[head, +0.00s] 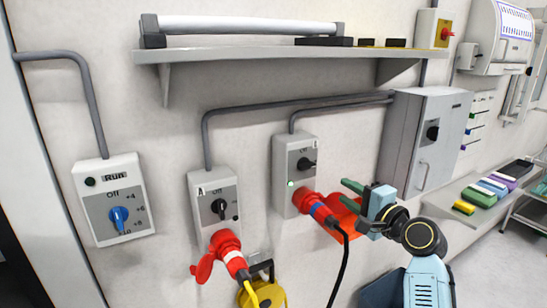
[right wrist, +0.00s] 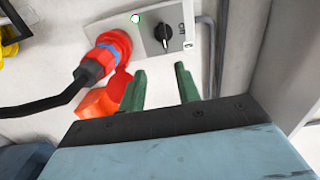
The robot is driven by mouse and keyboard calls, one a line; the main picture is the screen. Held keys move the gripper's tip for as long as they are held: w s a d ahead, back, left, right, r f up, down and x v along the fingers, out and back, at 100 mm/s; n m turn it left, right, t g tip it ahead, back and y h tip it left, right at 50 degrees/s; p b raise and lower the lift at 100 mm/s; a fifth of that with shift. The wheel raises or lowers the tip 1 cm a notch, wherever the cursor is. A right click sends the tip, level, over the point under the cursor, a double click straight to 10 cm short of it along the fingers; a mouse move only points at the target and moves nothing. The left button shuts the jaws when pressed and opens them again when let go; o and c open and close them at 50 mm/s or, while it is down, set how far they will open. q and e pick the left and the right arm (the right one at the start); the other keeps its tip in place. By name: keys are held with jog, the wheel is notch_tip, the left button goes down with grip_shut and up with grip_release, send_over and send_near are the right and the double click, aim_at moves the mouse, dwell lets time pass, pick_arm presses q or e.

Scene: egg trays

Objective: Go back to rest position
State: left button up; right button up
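My right gripper (head: 344,192) is open and empty, with its two green fingers apart. It is in front of the wall, just right of a red plug with a blue ring (head: 318,211) in the socket under the middle switch box (head: 283,155). In the right wrist view the open fingers (right wrist: 160,85) point towards the wall below that box's black knob (right wrist: 165,34). The plug (right wrist: 105,52) and an orange-red socket cover (right wrist: 95,108) are left of the fingers, and I see no grip on them. A green lamp (head: 291,184) is lit on the box. My left gripper is not in view.
A second box (head: 216,196) has a red plug (head: 226,250) and yellow cable. A box with a blue dial (head: 107,200) hangs at left. A grey cabinet (head: 420,140) projects at right. A shelf (head: 250,54) is above. A black cable (head: 342,270) hangs beside my right arm.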

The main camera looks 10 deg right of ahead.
jog(key=s+a+f+n+g+h, duration=0.35)
jog(key=s+f+n+g, duration=0.5)
jog(key=s+f, duration=0.95)
jog(key=s+a+f+n+g+h, duration=0.15)
jog(key=s+f+n, duration=0.25)
jog(key=s, duration=0.6)
jog(key=s+d+f+n+g+h, duration=0.1)
jog(key=s+f+n+g, duration=0.2)
jog(key=s, duration=0.7)
notch_tip(320, 180, down, 35)
jog(key=s+g+b, duration=0.2)
jog(key=b, duration=0.7)
jog(key=s+d+f+b, duration=0.1)
jog(key=s+f+b, duration=0.2)
jog(key=s+f, duration=0.5)
jog(key=s+d+f+b, duration=0.1)
jog(key=s+f+b, duration=0.2)
jog(key=s+f, duration=0.5)
notch_tip(320, 180, down, 5)
jog(key=shift+d+r+n+g+b, duration=0.2)
jog(key=shift+d+n+g+b, duration=0.05)
jog(key=shift+n+g+b, duration=0.15)
